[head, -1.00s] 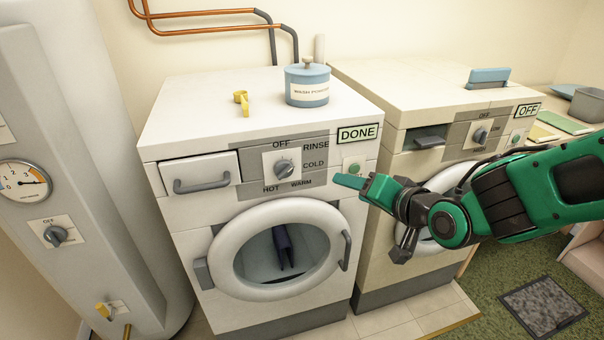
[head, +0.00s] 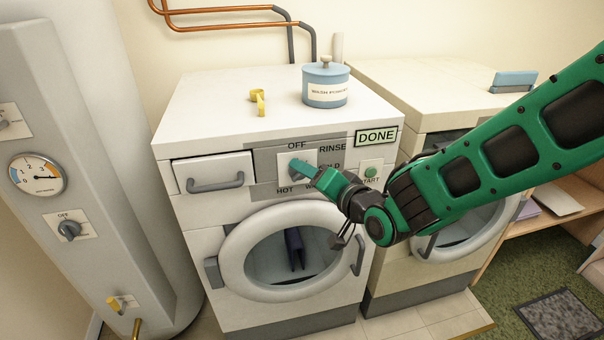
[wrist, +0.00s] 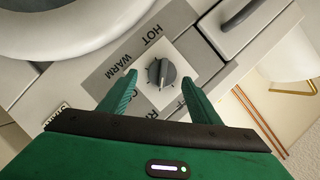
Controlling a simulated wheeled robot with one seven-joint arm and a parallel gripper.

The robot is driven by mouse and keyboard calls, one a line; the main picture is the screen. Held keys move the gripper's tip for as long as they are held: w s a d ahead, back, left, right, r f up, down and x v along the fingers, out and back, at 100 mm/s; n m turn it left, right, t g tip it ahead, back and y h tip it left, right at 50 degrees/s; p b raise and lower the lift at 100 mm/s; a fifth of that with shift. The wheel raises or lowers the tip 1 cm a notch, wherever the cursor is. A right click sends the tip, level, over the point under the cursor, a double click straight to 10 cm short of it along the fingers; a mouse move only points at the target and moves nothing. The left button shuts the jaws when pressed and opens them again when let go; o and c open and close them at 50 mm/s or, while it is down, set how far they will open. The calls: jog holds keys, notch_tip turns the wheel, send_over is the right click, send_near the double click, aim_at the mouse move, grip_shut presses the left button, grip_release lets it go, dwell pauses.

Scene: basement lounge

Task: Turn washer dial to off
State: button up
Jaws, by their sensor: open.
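The white washer (head: 225,125) stands in the middle of the head view, with a DONE sign at its upper right. Its grey dial (wrist: 161,73) shows clearly in the wrist view, between my open fingers and apart from both. The dial's light mark points toward my gripper's palm, between the partly hidden COLD lettering and the OFF side. HOT and WARM lie on its far side. My green gripper (head: 308,174) is at the dial panel in the head view and hides most of the dial there; OFF is readable above it. The fingers hold nothing.
The drawer handle (head: 215,183) is left of the dial; the START button (head: 371,172) is right, close to my wrist. The round door (head: 235,262) bulges below. A blue wash powder tin (head: 325,88) and a yellow item (head: 258,101) stand on top. A second machine (head: 405,88) adjoins at right.

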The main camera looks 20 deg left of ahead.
jog(key=shift+w+a+f, duration=0.15)
jog(key=shift+w+a, duration=0.15)
jog(key=shift+a, duration=0.2)
jog(key=c, duration=1)
jog(key=shift+n, duration=0.3)
jog(key=n+h, duration=0.1)
jog(key=n, duration=0.1)
jog(key=n+t+h, duration=0.1)
jog(key=n, duration=0.1)
jog(key=n+h, duration=0.2)
jog(key=shift+s+a+r, duration=0.15)
jog(key=shift+a+r, duration=0.1)
jog(key=shift+a, duration=0.05)
